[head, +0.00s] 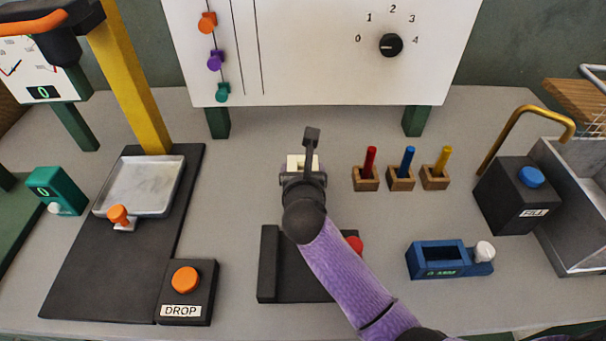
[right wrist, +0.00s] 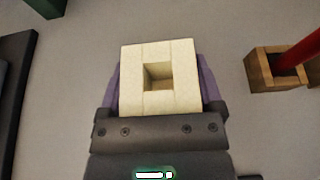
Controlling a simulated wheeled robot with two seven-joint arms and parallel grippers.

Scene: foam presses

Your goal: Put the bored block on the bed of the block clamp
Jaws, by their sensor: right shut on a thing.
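The bored block (head: 296,161) is cream with a square hole through it; the right wrist view shows it (right wrist: 131,72) close up, hole facing the camera. My right gripper (head: 303,166) is shut on it, with a purple finger on either side in the right wrist view. Gripper and block are beyond the block clamp in the head view. The block clamp (head: 268,262) is a black base with a raised wall at its left and a red knob (head: 354,244) at its right. My right forearm hides much of its bed. My left gripper is out of view.
Three wooden holders with red (head: 370,160), blue and yellow pegs stand right of my gripper. A blue gauge (head: 427,246) sits front right, a black FILL box (head: 515,205) beyond it. A yellow-posted press with a tray (head: 150,170) and a DROP button box (head: 188,305) stand left.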

